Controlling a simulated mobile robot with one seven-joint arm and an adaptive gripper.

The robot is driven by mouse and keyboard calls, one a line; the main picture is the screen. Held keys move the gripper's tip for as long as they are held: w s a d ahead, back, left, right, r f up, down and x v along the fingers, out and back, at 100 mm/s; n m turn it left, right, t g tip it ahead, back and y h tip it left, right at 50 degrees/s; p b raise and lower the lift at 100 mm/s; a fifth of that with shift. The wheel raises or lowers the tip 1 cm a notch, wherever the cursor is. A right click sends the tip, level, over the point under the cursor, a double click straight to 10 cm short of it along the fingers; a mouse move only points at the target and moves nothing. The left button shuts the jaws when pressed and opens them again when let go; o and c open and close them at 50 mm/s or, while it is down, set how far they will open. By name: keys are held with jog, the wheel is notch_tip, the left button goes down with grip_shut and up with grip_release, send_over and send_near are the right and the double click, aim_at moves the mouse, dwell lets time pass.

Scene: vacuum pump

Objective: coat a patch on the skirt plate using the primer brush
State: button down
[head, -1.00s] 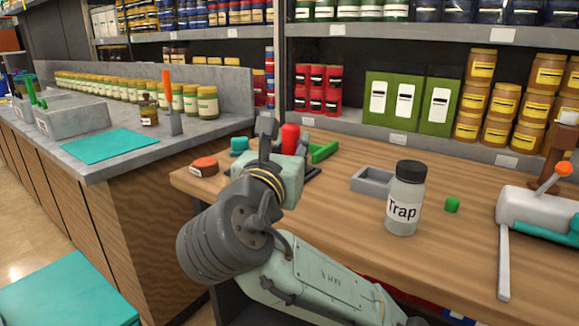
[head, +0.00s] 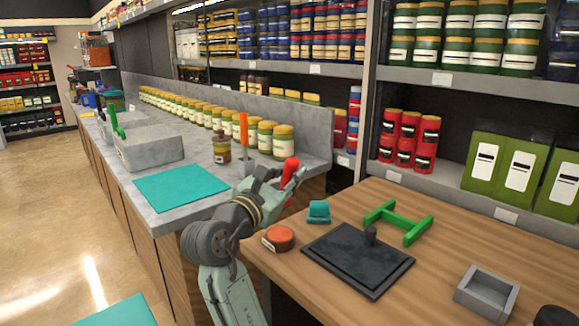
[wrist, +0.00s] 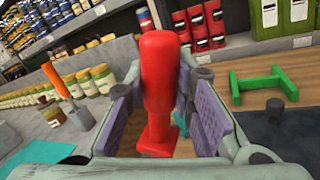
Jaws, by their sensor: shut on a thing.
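My gripper (head: 272,182) is shut on a red tool, apparently the primer brush (head: 290,172). In the wrist view the tool (wrist: 160,70) stands roughly upright between the two purple-padded fingers, and its lower end flares out. In the head view it is held up beyond the left edge of the wooden table. A dark rectangular plate with a short knob (head: 345,270), perhaps the skirt plate, lies on that table to the right of my gripper. The brush and the plate are apart. I cannot make out any coated patch on the plate.
The grey counter (head: 215,205) at left holds a teal mat (head: 182,187), an orange-handled tool (head: 243,128) and several jars.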

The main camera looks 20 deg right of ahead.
notch_tip(320, 180, down, 6)
jog(key=b, duration=0.6)
jog(key=shift+b, duration=0.35)
jog(key=shift+f, duration=0.55)
dwell(1.1)
jog(key=shift+r, duration=0.1)
notch_tip(320, 180, up, 7)
jog(key=p, duration=0.7)
dwell(0.8)
